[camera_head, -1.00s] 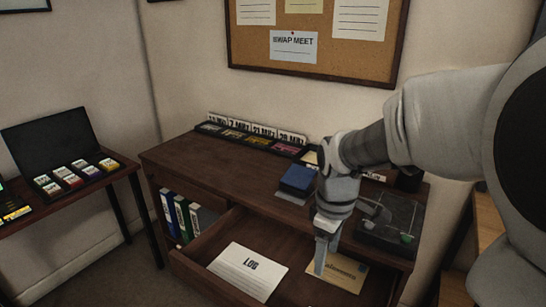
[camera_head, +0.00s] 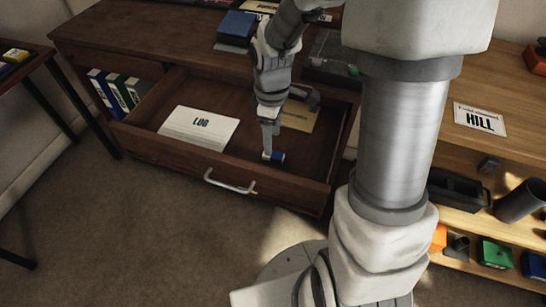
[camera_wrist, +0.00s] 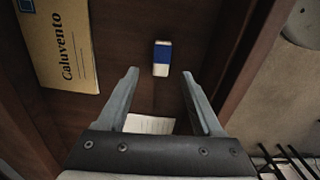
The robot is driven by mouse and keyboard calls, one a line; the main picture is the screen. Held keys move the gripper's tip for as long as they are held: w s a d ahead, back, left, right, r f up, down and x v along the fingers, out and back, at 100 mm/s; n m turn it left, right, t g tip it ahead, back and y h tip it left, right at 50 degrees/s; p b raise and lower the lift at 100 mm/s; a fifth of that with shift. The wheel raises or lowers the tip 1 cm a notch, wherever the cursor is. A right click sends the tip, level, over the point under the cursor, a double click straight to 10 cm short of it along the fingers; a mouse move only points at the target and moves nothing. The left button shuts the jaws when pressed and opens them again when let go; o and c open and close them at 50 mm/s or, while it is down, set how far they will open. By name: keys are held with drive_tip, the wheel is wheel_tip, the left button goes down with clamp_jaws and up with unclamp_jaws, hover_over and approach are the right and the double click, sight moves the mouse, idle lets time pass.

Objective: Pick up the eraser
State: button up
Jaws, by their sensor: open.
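The eraser (camera_wrist: 162,58) is a small white block with a blue sleeve. It lies on the floor of the open drawer (camera_head: 295,172). In the head view the eraser (camera_head: 277,157) shows near the drawer's front, right by my fingertips. My gripper (camera_head: 269,150) points down into the drawer. In the wrist view my gripper (camera_wrist: 160,74) is open and empty. The eraser appears just beyond the fingertips, roughly centred between them. I cannot tell the exact height of the fingertips above the drawer floor.
A white LOG book (camera_head: 200,128) lies left of the eraser in the drawer, and a tan envelope (camera_wrist: 60,45) lies behind it. The drawer's front wall with its handle (camera_head: 230,184) is close to my fingers. A blue box (camera_head: 237,27) sits on the desktop.

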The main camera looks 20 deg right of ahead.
sight(274, 151)
drive_tip(key=f+b, duration=0.1)
drive_tip(key=f, duration=0.1)
drive_tip(key=f+b, duration=0.1)
drive_tip(key=f, duration=0.2)
drive_tip(key=shift+s+d+f+b, duration=0.1)
drive_tip(key=shift+s+f+b, duration=0.1)
drive_tip(key=shift+b, duration=0.1)
drive_tip(key=shift+r, duration=0.1)
clamp_jaws()
